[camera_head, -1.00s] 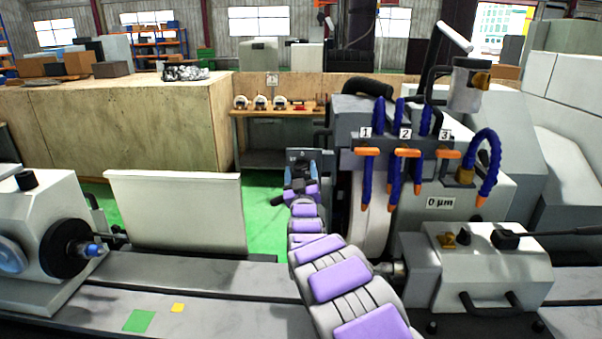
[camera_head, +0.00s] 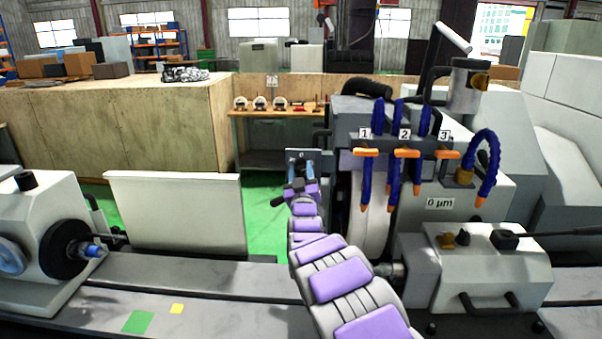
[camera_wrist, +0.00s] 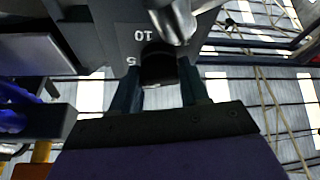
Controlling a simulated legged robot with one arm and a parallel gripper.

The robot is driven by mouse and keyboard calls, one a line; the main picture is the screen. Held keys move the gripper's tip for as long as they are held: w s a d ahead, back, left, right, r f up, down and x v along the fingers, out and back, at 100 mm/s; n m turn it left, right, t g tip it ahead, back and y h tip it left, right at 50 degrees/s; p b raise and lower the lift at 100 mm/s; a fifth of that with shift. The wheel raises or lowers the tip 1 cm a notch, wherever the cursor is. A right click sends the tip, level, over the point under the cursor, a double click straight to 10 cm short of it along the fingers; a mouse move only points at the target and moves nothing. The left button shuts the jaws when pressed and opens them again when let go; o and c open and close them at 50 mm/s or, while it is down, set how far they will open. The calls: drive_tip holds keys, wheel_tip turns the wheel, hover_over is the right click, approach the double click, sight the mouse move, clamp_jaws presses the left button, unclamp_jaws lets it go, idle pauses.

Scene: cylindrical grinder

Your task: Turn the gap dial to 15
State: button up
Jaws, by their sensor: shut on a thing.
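The gap dial's grey panel (camera_head: 294,155) stands beyond the machine bed in the head view, with my gripper (camera_head: 304,170) against its front. In the wrist view the panel (camera_wrist: 112,38) fills the top, with an upside-down 10 and a 5 marked on it. A dark knob part (camera_wrist: 158,66) sits between the fingers of my gripper (camera_wrist: 160,88), which is shut on it. A shiny metal part (camera_wrist: 174,20) of the dial sticks out above it. The pointer and the other marks, including any 15, are hidden or out of view.
The grinding wheel housing (camera_head: 372,215) and blue coolant hoses (camera_head: 391,160) stand close right of my arm. A white guard panel (camera_head: 175,212) is to the left. A small table (camera_head: 272,113) with several wheels is behind. Green floor shows between.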

drive_tip(key=shift+a+f, duration=0.1)
